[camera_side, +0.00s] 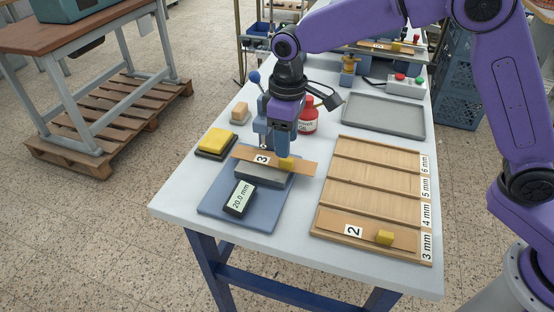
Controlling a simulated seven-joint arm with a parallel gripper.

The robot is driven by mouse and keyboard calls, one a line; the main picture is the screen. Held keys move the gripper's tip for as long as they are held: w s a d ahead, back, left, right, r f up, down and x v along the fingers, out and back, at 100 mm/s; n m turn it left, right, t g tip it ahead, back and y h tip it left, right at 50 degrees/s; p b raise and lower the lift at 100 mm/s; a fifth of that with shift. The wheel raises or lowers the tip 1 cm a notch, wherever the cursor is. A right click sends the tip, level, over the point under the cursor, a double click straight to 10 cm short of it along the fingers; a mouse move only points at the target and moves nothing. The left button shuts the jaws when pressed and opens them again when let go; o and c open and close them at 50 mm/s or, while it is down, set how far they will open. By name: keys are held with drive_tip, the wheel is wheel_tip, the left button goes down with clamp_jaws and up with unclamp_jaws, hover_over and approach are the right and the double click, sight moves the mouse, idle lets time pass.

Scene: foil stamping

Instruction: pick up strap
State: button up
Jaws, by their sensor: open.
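A flat brown strap labelled 3 (301,168) lies across the grey block of a blue gauge (221,207), with a small yellow block on top. My gripper (285,153) is open, pointing down right at this yellow block; whether its fingers straddle or touch the block is hard to tell. A second brown strap, labelled 2 (333,222), with its own yellow block, lies in the front slot of the wooden rack (372,141), beside the 3 mm label. The gauge's display (239,198) reads 20.0 mm.
The rack slots marked 4 mm, 5 mm and 6 mm look empty. A yellow pad (215,141), a small wooden block (240,113), a red bottle (308,118) and an empty grey tray (384,115) stand around the gauge. Bare table lies between gauge and rack.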

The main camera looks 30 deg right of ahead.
wheel_tip(320, 180, down, 5)
drive_tip(key=shift+s+r, duration=0.1)
drive_tip(key=shift+c, duration=0.3)
clamp_jaws()
drive_tip(key=shift+r, duration=0.85)
drive_tip(key=s+d, duration=1.2)
drive_tip(key=shift+s+d+f, duration=0.1)
drive_tip(key=shift+s+d, duration=0.25)
drive_tip(key=shift+d, duration=0.05)
